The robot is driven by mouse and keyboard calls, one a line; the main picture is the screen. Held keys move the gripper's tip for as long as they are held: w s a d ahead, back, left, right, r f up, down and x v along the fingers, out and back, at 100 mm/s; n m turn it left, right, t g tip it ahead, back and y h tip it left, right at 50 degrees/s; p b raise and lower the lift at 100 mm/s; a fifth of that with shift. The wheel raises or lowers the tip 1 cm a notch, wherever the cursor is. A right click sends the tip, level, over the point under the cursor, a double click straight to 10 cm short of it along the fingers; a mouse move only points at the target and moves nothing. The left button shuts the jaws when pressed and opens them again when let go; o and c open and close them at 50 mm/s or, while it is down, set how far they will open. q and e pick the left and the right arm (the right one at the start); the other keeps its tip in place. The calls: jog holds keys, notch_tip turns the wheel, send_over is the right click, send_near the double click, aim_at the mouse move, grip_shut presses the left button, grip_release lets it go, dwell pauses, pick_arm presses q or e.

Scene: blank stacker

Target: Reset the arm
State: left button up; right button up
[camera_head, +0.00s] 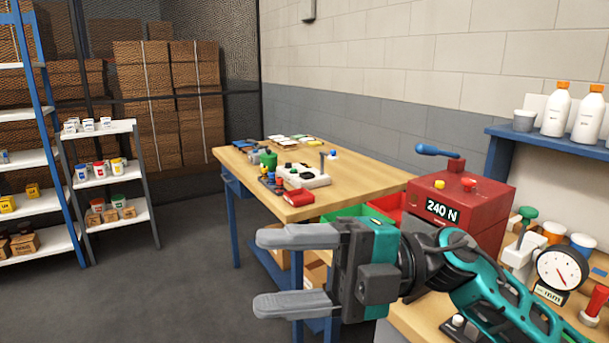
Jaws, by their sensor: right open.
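My right gripper (296,270) is in the lower middle of the head view. Its two grey fingers point left and stand wide apart, with nothing between them. My right arm comes in from the lower right, with teal and black links, above the front edge of the near bench. The gripper is in front of the wooden table and hides part of its legs and lower shelf. My left gripper and left arm do not show.
A wooden table (357,184) holds a white fixture (308,178), a red block (298,197) and a green cup (268,160). A red machine marked 240 N (463,207) and a dial gauge (562,270) stand right. Shelves (107,129) stand left. The grey floor (185,290) is clear.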

jog(key=w+d+f+m+t+h, duration=0.1)
jog(key=w+d+f+m+t, duration=0.35)
jog(key=m+t, duration=0.65)
jog(key=w+d+f+m+t+h, duration=0.1)
jog(key=w+d+f+m+t, duration=0.35)
jog(key=m+t, duration=0.6)
jog(key=d+f+m+t+h, duration=0.25)
jog(key=f+m+h, duration=0.55)
jog(key=f, duration=0.5)
jog(key=s+d+f+m+g+h, duration=0.2)
jog(key=s+d+f+g+h, duration=0.1)
jog(key=s+f, duration=0.4)
jog(key=s+d+f+m+g+h, duration=0.2)
jog(key=s+d+f+g, duration=0.3)
jog(key=f, duration=0.8)
jog(key=shift+s+f+m+h, duration=0.2)
jog(key=shift+s+m+h, duration=0.15)
jog(key=shift+s+h, duration=0.6)
jog(key=shift+c, duration=0.2)
